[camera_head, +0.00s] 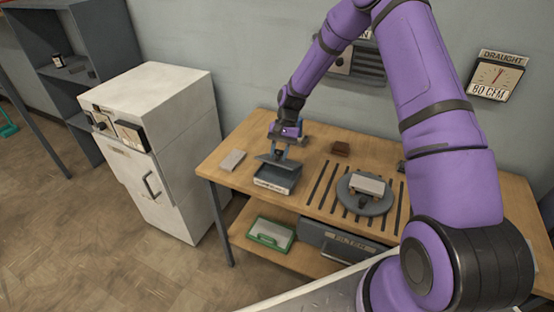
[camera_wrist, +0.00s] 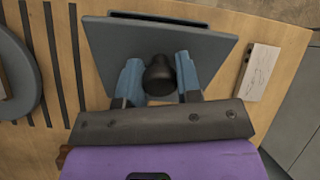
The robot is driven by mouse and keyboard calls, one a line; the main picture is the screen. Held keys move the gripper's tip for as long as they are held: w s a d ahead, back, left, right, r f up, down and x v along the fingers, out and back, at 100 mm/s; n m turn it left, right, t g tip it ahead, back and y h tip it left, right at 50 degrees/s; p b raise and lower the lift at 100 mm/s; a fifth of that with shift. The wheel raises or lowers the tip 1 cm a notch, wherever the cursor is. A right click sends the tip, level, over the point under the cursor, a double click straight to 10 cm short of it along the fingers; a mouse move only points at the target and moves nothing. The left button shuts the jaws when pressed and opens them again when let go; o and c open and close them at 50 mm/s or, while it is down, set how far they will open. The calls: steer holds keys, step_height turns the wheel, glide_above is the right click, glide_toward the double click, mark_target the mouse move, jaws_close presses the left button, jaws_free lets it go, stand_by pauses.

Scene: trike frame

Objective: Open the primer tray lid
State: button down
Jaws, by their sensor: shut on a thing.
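The primer tray (camera_head: 272,185) is a small grey box with a pale label on its front, standing on the wooden bench. Its dark grey lid (camera_head: 273,162) is raised above the tray, with part of the tray's inside showing below. In the wrist view the lid (camera_wrist: 160,38) is a flat grey plate with a black round knob (camera_wrist: 159,75). My gripper (camera_head: 279,151) is above the lid. In the wrist view its blue fingers (camera_wrist: 160,84) are on either side of the knob, shut on it. The tray body is mostly hidden behind the lid there.
A pale block (camera_head: 232,160) lies left of the tray. A white cabinet (camera_head: 160,140) stands left of the bench.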

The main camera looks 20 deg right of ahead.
steer(key=shift+w+d+r+g+y, duration=0.55)
steer(key=shift+w+d+g+y, duration=0.2)
steer(key=shift+g+y, duration=0.25)
steer(key=w+d+g+y, duration=0.2)
steer(key=shift+w+d+r+g+y, duration=0.15)
steer(key=shift+w+r+g+y, duration=0.1)
steer(key=shift+r+g+y, duration=0.15)
steer(key=shift+w+d+f, duration=0.15)
steer(key=shift+w+d, duration=0.35)
steer(key=shift+d, duration=0.1)
steer(key=shift+w+d+f, duration=0.15)
steer(key=shift+w+d, duration=0.35)
steer(key=shift+d, duration=0.1)
steer(key=shift+d+f, duration=0.1)
steer(key=shift+f, duration=0.05)
steer(key=c, duration=0.8)
jaws_free()
steer(key=shift+w, duration=0.1)
